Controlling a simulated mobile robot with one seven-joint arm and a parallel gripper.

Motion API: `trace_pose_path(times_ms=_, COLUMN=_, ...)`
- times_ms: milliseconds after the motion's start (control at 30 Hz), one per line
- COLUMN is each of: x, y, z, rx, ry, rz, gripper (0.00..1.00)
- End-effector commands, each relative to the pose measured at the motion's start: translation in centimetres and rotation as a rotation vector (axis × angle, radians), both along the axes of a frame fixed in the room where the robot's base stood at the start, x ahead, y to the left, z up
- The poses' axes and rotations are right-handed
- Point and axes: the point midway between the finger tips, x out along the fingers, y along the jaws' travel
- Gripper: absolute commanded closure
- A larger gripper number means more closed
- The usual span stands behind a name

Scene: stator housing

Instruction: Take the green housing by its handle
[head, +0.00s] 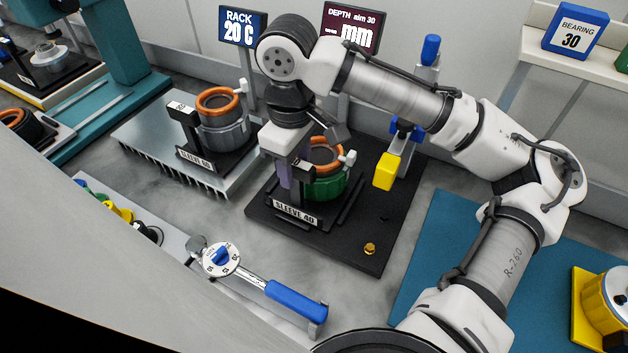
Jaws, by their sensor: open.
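The green housing (328,187) stands upright on a black fixture plate (345,240) marked "SLEEVE 40". An orange ring (325,152) shows at its top, and a white knob (348,160) sticks out at its right. My gripper (293,178) is open and points down at the left front of the housing. It is close beside a dark upright part there. My gripper and wrist hide the housing's left side, so I cannot tell whether the fingers are around a handle or touching it.
A grey housing (225,133) with an orange ring stands on a finned metal rack (150,130) at left. A blue-handled torque wrench (255,275) lies in front. A teal mat (425,245) lies at right.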

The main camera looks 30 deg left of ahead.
Motion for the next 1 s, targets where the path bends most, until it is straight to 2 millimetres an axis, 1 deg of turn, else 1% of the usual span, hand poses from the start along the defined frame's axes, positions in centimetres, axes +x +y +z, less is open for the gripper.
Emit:
trace_pose_path(times_ms=67, x=0.00, y=0.00, z=0.01, rx=0.000, ry=0.000, rz=0.000, gripper=0.56)
trace_pose_path(times_ms=167, x=0.00, y=0.00, z=0.02, rx=0.000, ry=0.000, rz=0.000, gripper=0.68)
trace_pose_path(times_ms=400, x=0.00, y=-0.01, z=0.03, rx=-0.001, ry=0.000, rz=0.000, gripper=1.00)
trace_pose_path(times_ms=1000, x=0.01, y=-0.02, z=0.06, rx=-0.001, ry=0.000, rz=-0.001, gripper=1.00)
